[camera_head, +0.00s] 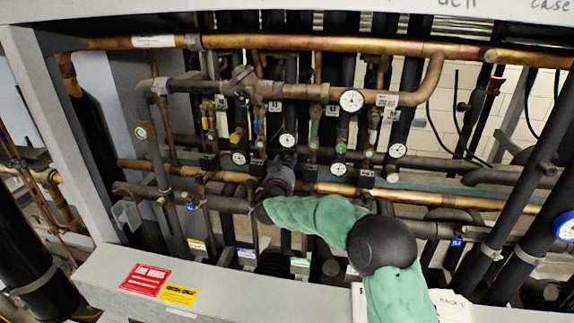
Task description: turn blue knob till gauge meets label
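My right arm, in a green sleeve, reaches in from the bottom right. Its dark gripper (281,167) is in among the pipes, just below a white round gauge (287,140). The fingertips are small and dark against the pipes, so whether they touch a knob or are open is unclear. A small blue part (257,127) shows on a valve up and left of the gripper; I cannot tell whether it is the blue knob. Other white gauges sit nearby: a larger one (351,100), one at left (239,157) and one at right (338,168). Their needles are too small to read. My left gripper is out of view.
Copper and black pipes cross the rack, with a long copper pipe (330,43) on top. A grey beam (215,290) with red (145,279) and yellow (178,295) labels runs along the front. A grey post (62,130) stands left; thick dark pipes slant at right.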

